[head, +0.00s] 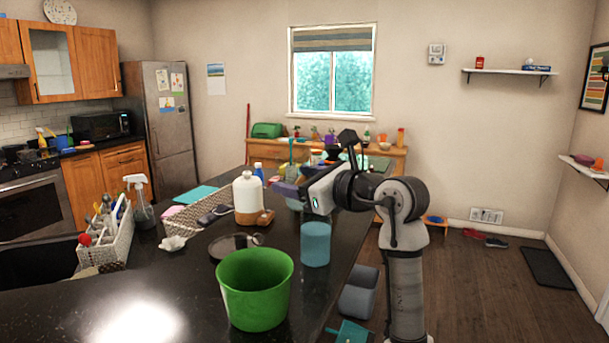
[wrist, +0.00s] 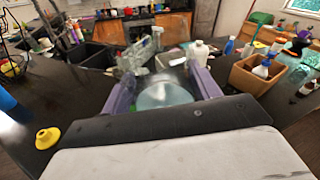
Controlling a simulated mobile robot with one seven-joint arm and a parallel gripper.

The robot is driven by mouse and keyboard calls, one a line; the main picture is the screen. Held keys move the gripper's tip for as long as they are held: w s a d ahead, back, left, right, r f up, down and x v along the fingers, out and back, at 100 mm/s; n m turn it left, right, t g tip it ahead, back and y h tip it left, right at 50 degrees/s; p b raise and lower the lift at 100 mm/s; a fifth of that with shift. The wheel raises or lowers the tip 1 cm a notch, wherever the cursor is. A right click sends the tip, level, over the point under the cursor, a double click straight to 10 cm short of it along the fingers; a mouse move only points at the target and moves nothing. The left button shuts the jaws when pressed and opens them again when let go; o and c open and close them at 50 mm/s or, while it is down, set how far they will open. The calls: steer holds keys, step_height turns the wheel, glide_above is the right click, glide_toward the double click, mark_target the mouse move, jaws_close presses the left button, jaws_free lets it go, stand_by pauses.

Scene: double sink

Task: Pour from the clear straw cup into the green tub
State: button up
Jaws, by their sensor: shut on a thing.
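The green tub (head: 255,290) stands upright and open on the dark counter in the front of the head view. The wrist view does not show it. My gripper (head: 286,188) is behind and above it, slightly to the right. In the wrist view its purple fingers (wrist: 162,88) are shut on the clear straw cup (wrist: 163,97), which shows as a pale, see-through round shape between them. In the head view the cup (head: 294,204) is mostly hidden by the gripper. Its contents and exact tilt cannot be told.
A teal cup (head: 315,245) stands right behind the green tub. A white bottle (head: 247,192), a dark round pan-like thing (head: 230,246) and a white basket (head: 118,240) stand on the counter. The counter in front left of the tub is clear.

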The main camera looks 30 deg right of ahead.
steer(key=shift+w+a+f+n+g+h, duration=0.1)
steer(key=shift+a+f+n+g+h, duration=0.4)
steer(key=shift+f, duration=0.95)
steer(key=shift+s+a+f+n+g+h, duration=0.1)
steer(key=shift+a+f+n, duration=0.35)
steer(key=shift+f+n, duration=0.8)
steer(key=shift+w+a+f+n+g+h, duration=0.1)
steer(key=shift+a+f+n+g+h, duration=0.35)
steer(key=shift+f, duration=1.15)
steer(key=shift+f+n, duration=0.4)
steer(key=shift+n, duration=0.3)
steer(key=n+h, duration=0.1)
steer(key=f+n+h, duration=0.1)
steer(key=shift+n, duration=0.3)
steer(key=shift+f+b, duration=0.2)
steer(key=shift+b, duration=0.1)
steer(key=shift+n+h+b, duration=0.25)
steer(key=shift+n+b, duration=0.05)
steer(key=shift+b, duration=0.15)
steer(key=shift+a+f+n+g+b, duration=0.15)
steer(key=shift+n+g+b, duration=0.15)
steer(key=shift+b, duration=0.3)
